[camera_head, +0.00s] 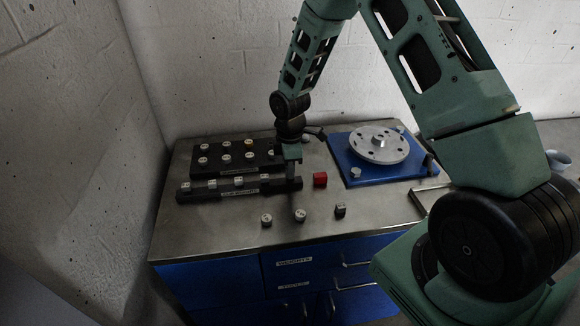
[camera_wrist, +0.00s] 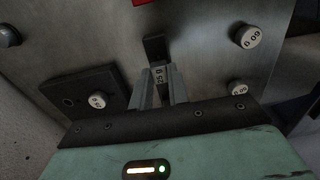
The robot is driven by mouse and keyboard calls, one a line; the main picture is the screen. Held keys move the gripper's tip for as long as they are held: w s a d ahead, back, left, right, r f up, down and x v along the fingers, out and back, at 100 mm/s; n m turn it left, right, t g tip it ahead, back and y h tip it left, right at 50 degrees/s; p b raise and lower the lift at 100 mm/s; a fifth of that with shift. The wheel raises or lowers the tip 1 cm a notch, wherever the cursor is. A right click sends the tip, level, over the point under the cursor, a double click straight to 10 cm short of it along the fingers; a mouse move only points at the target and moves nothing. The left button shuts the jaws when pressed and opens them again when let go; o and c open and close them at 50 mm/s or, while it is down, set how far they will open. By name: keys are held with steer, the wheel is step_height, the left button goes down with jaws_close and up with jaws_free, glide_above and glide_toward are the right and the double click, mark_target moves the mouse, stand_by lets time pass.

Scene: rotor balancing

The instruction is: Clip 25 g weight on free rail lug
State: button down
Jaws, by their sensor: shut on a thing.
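My gripper (camera_head: 292,172) points down at the right end of the black rail (camera_head: 222,194) on the bench. In the wrist view my gripper (camera_wrist: 163,88) is shut on a small grey weight (camera_wrist: 158,73) marked 25 g. A dark block (camera_wrist: 153,47), seemingly the rail's end, shows just beyond the fingertips. I cannot tell whether the weight touches the rail. Several light weights (camera_head: 238,181) sit along the rail left of my gripper. The lug under my gripper is hidden.
Behind the rail is a black rack (camera_head: 215,171) with several round weights. A blue plate (camera_head: 345,160) carries a metal rotor disc (camera_head: 379,145).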

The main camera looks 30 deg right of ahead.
steer(key=shift+f, duration=0.35)
steer(key=c, duration=1.3)
jaws_free()
steer(key=shift+c, duration=0.7)
steer(key=shift+r, duration=0.1)
step_height(320, 180, up, 6)
steer(key=p, duration=0.4)
steer(key=shift+p, duration=0.3)
